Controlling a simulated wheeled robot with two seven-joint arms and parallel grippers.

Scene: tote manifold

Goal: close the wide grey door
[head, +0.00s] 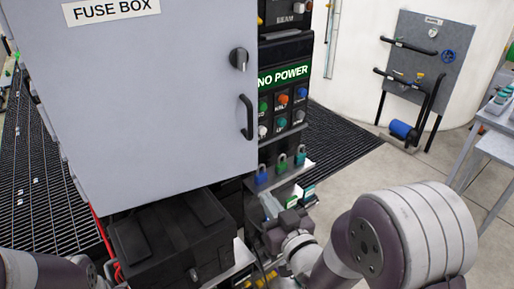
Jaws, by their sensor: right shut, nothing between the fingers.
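The wide grey door (150,100) fills the left half of the head view and carries a "FUSE BOX" label (110,9). A dark round knob (238,59) and a black bar handle (247,117) sit near its right edge. I cannot tell how far the door stands from its frame. My right gripper (272,207) is low, below and right of the door's lower right corner, shut and empty. I see no contact with the door. My left arm shows only at the bottom left corner; its gripper is out of view.
A black case (170,238) sits below the door. A control panel with a "NO POWER" sign (284,76) and buttons stands to its right, with several padlocks (281,164) below. Dark floor grating (345,140) lies beyond. A grey pipe board (425,62) stands far right.

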